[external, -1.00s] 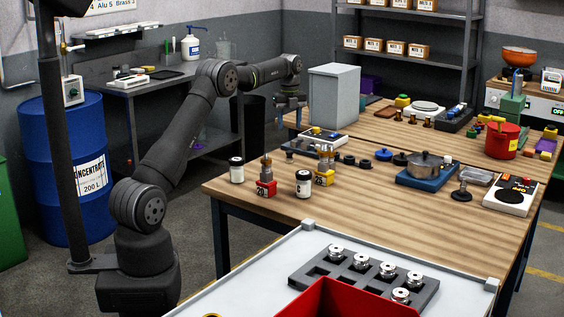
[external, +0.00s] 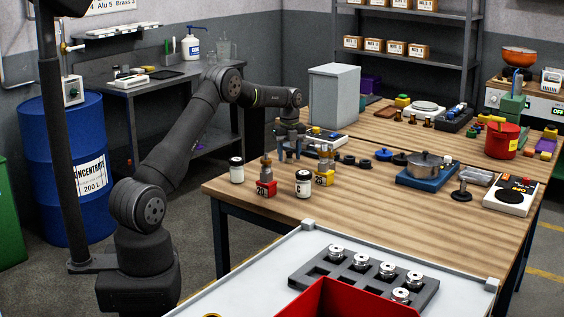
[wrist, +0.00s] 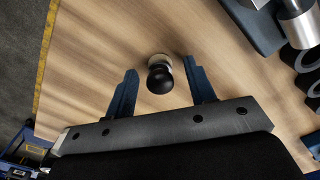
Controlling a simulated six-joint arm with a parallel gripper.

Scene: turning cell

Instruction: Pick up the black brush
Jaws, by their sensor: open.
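My gripper (external: 289,155) is open, fingers pointing down, low over the left part of the wooden table. In the wrist view the two blue-grey fingers (wrist: 160,72) stand apart. A small upright piece with a round black top and a pale lower part, which looks like the black brush (wrist: 159,78), shows between them. It lies between the fingers in the picture, with a gap on each side; how far below the fingertips it is, I cannot tell. In the external view I cannot make it out near the fingers.
Jars with dark lids (external: 303,184) (external: 237,171) and tool holders in a red block (external: 266,188) and a yellow block (external: 325,179) stand nearby. In the wrist view, dark rings (wrist: 309,72) and a silver cylinder (wrist: 298,24) are at right.

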